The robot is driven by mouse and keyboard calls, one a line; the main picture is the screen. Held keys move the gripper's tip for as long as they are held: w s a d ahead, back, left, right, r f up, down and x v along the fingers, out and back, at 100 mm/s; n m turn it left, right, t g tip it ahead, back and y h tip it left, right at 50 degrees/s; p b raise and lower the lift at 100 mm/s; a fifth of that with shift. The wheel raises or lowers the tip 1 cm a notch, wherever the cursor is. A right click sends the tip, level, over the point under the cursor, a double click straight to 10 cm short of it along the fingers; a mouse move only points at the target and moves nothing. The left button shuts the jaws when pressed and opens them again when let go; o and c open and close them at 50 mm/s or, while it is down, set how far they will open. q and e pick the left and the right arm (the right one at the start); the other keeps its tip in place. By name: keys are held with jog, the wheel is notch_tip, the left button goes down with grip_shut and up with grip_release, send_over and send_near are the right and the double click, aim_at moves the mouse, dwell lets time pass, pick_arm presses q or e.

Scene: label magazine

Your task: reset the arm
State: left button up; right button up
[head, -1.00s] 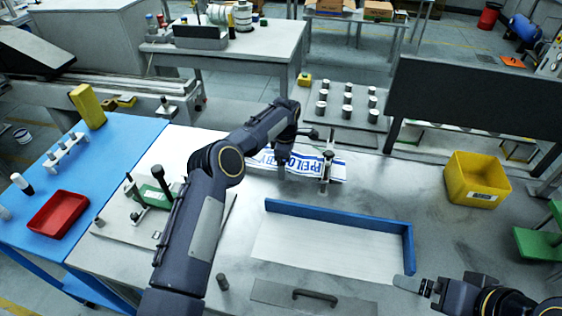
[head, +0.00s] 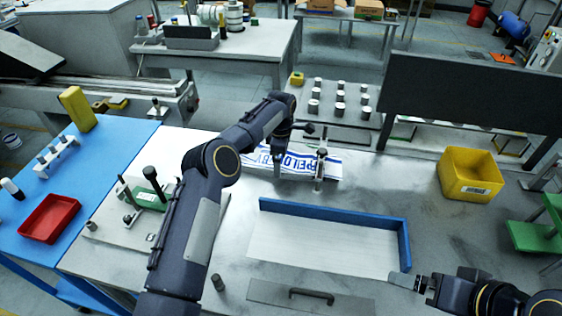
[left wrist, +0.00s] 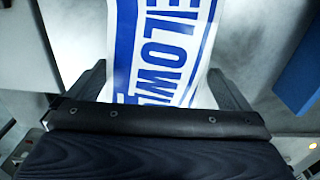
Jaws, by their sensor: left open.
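My left arm reaches in from the left over the workbench in the head view. Its gripper (head: 298,165) is over the white label sheet (head: 262,160) with blue lettering, near the back of the bench. In the left wrist view the two fingers are spread apart, and the label sheet (left wrist: 165,40) shows beyond and between them. Nothing is gripped. My right gripper (head: 408,283) is at the lower right, near the front right corner of the blue-edged tray (head: 330,214). Whether its jaws are open is too small to tell.
A yellow bin (head: 470,176) stands on the right of the bench. A green-blocked fixture (head: 150,198) is left of my left arm. A red tray (head: 50,218) lies on the blue table (head: 105,165). A dark panel (head: 470,95) stands at the back right.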

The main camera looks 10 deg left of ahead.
pick_arm(q)
notch_tip(320, 180, up, 5)
jog(key=shift+r+b, duration=0.2)
jog(key=shift+b, duration=0.2)
jog(key=shift+r, duration=0.65)
jog(key=s+a+r+m+t, duration=0.1)
jog(key=s+a+r+m, duration=0.2)
jog(key=r, duration=0.3)
jog(key=s+a+r+m+t, duration=0.1)
jog(key=s+a+r+m, duration=0.15)
jog(key=r, duration=0.35)
jog(key=s+a+r+m+h, duration=0.1)
jog(key=s+a+r+m, duration=0.15)
jog(key=s, duration=0.35)
jog(key=s+a+r+m+h, duration=0.1)
jog(key=s+a+r, duration=0.15)
jog(key=s, duration=0.35)
jog(key=s+a+m+t, duration=0.1)
jog(key=s+m+t, duration=0.15)
jog(key=s, duration=1.05)
jog(key=s+d+f+m+t+h+b, duration=0.1)
jog(key=s+f+m, duration=0.3)
jog(key=s, duration=1)
notch_tip(320, 180, down, 4)
jog(key=shift+s+d+r+h, duration=0.15)
jog(key=shift+s+d+h, duration=0.2)
jog(key=shift+d, duration=0.3)
jog(key=shift+m, duration=0.25)
